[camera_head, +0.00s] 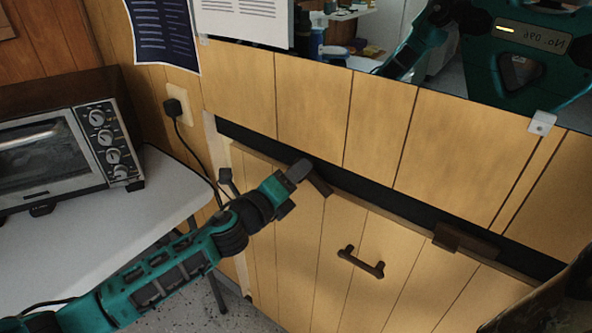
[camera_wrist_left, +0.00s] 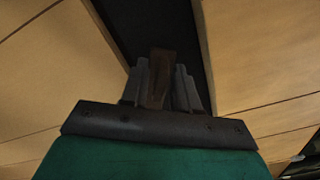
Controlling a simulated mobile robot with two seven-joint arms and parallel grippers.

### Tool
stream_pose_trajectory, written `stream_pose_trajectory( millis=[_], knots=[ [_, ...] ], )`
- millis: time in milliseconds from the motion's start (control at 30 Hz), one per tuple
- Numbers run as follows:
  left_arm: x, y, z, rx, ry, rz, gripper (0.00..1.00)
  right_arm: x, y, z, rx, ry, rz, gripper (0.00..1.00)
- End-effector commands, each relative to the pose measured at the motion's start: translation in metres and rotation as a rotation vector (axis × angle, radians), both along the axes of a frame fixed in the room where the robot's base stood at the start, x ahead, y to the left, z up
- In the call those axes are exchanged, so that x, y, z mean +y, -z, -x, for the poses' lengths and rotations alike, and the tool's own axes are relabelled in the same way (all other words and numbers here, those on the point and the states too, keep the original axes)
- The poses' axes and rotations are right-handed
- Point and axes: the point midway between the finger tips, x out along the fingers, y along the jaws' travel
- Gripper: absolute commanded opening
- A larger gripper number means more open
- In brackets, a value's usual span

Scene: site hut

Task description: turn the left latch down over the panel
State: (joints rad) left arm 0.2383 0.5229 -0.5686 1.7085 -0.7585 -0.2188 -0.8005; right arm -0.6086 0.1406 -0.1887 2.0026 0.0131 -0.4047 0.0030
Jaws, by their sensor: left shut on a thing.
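The wooden panel (camera_head: 345,222) stands upright in the wall below a dark gap, with a dark brown handle (camera_head: 360,262) at its middle. The left latch (camera_head: 320,184) is a dark brown bar near the panel's upper left edge, slanted in the head view and partly hidden by my gripper. My left gripper (camera_head: 298,172) is shut on it. In the left wrist view the latch (camera_wrist_left: 160,75) stands between the two grey fingers (camera_wrist_left: 160,90), in front of the dark gap. My right gripper is not in view.
Another brown latch (camera_head: 466,241) is at the panel's upper right. A toaster oven (camera_head: 60,145) stands on a white table (camera_head: 95,230) at left, near a plugged-in cord (camera_head: 185,140). A mirror (camera_head: 470,60) above reflects part of me.

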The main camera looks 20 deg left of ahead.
Motion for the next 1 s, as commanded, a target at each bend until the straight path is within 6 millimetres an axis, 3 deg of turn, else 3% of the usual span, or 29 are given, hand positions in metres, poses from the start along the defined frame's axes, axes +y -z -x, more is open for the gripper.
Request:
stream_pose_trajectory(
  millis=[1000],
  knots=[
    [0.001,-0.001,0.000,-0.305,0.000,-0.843,0.00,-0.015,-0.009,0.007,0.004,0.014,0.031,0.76]
  ],
)
